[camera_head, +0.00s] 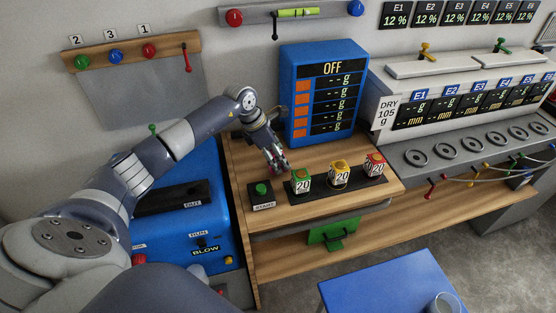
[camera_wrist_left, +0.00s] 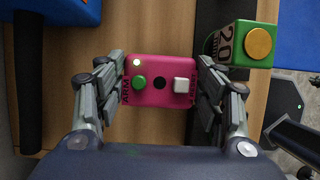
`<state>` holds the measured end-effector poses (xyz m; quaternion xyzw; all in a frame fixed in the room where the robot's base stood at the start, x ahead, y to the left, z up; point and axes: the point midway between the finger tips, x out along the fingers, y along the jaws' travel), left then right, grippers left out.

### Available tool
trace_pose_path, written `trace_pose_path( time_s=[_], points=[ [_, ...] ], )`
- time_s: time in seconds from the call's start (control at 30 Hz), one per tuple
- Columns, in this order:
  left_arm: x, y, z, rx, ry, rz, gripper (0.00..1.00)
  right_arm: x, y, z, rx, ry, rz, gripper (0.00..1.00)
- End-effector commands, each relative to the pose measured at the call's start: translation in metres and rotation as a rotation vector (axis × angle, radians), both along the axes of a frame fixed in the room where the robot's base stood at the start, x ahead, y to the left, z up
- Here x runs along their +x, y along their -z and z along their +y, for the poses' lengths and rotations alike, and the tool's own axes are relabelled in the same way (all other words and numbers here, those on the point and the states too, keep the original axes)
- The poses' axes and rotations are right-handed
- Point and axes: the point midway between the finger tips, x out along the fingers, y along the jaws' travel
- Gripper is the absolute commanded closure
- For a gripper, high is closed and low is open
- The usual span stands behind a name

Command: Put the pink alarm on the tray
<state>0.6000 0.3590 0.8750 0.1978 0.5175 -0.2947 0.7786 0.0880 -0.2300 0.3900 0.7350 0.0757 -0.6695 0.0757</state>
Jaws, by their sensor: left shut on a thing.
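My left gripper (camera_head: 275,160) is over the wooden counter, in front of the blue scale display and behind the green cube. In the left wrist view, the pink alarm (camera_wrist_left: 159,82) lies between the fingers of my left gripper (camera_wrist_left: 160,90), which is shut on it from both sides. The alarm has a green button, a dark hole, a white button and a small lit dot on its face. In the head view, the alarm is mostly hidden by the fingers. I cannot tell whether it touches the counter. The blue surface (camera_head: 375,287) at the lower right may be the tray.
Green (camera_head: 301,181), yellow (camera_head: 339,175) and red (camera_head: 374,165) cubes stand on a black strip. A START button (camera_head: 262,192) is left of them. The blue scale display (camera_head: 322,95) stands behind. A clear cup (camera_head: 444,303) stands on the blue surface.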

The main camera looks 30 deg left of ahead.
Motion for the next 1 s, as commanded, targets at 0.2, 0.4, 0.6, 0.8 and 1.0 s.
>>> trace_pose_path(
  time_s=[0.2, 0.4, 0.6, 0.8, 1.0],
  points=[
    [0.000, 0.027, 0.000, -0.001, -0.001, 0.001, 0.65, -0.002, -0.006, -0.004, -0.004, -0.001, 0.003, 1.00],
    [0.000, 0.027, 0.000, 0.000, 0.001, 0.000, 0.65, -0.002, -0.005, -0.006, -0.008, -0.001, 0.003, 1.00],
    [0.000, 0.031, 0.000, 0.000, 0.001, 0.001, 0.23, -0.002, -0.003, -0.007, -0.009, -0.001, 0.003, 1.00],
    [0.000, 0.030, 0.000, 0.000, 0.002, 0.002, 0.17, -0.002, -0.003, -0.007, -0.009, 0.000, 0.002, 1.00],
    [0.000, 0.030, 0.000, -0.001, 0.002, 0.001, 0.17, -0.002, -0.003, -0.007, -0.009, 0.000, 0.002, 1.00]
  ],
)
